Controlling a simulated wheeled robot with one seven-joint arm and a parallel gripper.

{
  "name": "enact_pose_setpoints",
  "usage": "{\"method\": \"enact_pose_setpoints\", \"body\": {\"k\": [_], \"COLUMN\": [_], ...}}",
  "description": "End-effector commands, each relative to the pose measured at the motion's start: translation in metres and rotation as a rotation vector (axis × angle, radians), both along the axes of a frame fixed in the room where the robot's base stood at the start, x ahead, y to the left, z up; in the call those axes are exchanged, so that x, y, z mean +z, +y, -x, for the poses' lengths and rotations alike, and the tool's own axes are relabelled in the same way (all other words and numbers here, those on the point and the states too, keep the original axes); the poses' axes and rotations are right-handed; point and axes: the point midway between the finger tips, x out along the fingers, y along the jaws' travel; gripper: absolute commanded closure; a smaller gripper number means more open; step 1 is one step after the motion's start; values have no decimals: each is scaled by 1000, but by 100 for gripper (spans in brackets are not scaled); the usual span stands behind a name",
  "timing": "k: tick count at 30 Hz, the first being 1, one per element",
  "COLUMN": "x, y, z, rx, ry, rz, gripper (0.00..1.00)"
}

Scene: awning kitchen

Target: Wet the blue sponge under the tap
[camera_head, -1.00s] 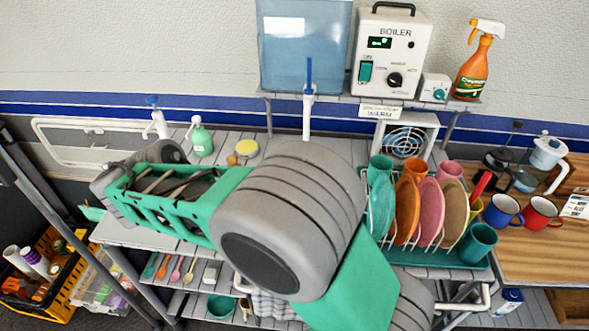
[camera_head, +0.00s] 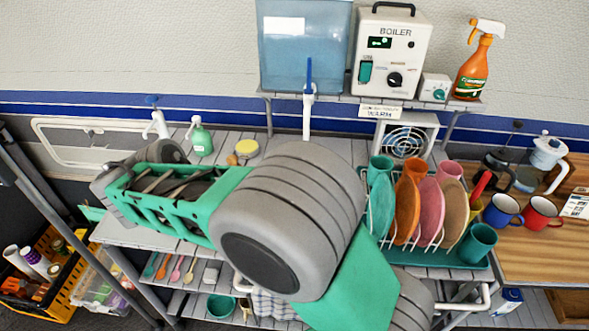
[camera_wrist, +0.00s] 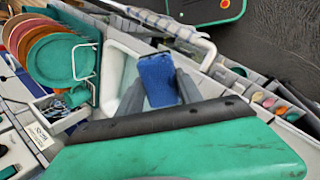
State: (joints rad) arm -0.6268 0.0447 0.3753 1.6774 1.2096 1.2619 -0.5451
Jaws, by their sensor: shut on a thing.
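The blue sponge (camera_wrist: 157,78) shows in the wrist view between the two grey fingers of my gripper (camera_wrist: 160,88), which is shut on it. In the head view my arm hides both the gripper and the sponge. A white tap with a blue lever (camera_head: 308,98) stands upright below the blue water tank (camera_head: 303,45). A second white tap with a blue top (camera_head: 157,122) stands at the back left of the counter. I cannot see water running from either tap. The basin is hidden behind my arm in the head view.
A dish rack (camera_head: 386,236) with coloured plates and cups stands right of my arm. The boiler (camera_head: 391,52) and an orange spray bottle (camera_head: 474,70) are on the raised shelf. A green soap bottle (camera_head: 201,140) and a yellow round sponge (camera_head: 247,148) sit at the back left.

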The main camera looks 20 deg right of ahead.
Motion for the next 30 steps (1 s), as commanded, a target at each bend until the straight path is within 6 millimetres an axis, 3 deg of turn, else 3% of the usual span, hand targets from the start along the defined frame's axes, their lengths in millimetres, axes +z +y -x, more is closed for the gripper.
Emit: {"method": "enact_pose_setpoints", "body": {"k": [16, 30], "x": [40, 40], "y": [36, 41], "z": [26, 29], "rx": [3, 0], "ry": [0, 0], "rz": [-1, 0], "gripper": [90, 90]}}
